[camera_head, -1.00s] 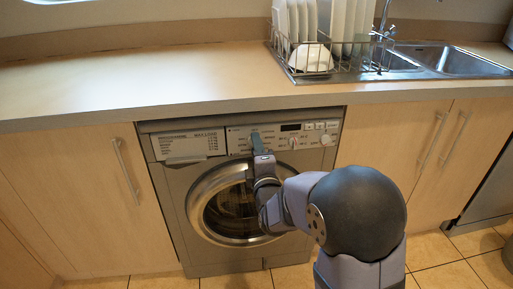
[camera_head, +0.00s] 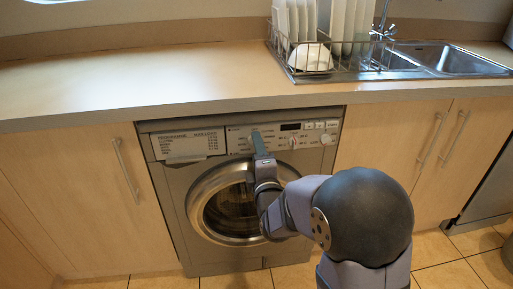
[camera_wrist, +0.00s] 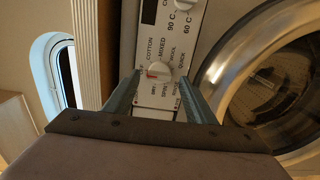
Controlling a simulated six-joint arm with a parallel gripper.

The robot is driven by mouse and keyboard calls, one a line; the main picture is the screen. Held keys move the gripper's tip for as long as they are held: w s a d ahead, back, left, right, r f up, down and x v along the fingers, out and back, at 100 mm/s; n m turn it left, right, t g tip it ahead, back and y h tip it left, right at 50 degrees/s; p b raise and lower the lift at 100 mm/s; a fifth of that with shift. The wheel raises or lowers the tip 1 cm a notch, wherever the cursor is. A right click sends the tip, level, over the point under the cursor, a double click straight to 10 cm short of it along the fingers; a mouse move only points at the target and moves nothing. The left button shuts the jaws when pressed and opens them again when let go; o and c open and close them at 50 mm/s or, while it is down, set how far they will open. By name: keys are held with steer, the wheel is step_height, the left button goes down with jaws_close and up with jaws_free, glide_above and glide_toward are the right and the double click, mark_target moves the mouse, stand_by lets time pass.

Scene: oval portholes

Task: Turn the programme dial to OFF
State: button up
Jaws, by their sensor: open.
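The programme dial (camera_wrist: 158,72) is a pale round knob with a red mark on its left side, on the washing machine's panel. Labels such as COTTON, MIXED, WOOL, QUICK and SPIN ring it; the small print at its left is too blurred to read surely. My gripper (camera_wrist: 160,78) is open, one finger on each side of the dial in the wrist view; I cannot tell whether either touches it. In the head view my gripper (camera_head: 257,143) reaches the panel's left-centre and mostly hides the dial. The washing machine (camera_head: 172,185) stands under the counter.
A temperature dial (camera_wrist: 187,4) marked 90 C and 60 C lies beyond the programme dial. Another knob (camera_head: 326,139) is at the panel's right, below several buttons (camera_head: 320,125). The round door (camera_head: 203,197) is below. The counter (camera_head: 130,85) overhangs the panel.

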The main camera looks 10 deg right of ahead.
steer(key=shift+s+b, duration=0.6)
steer(key=shift+s, duration=2.3)
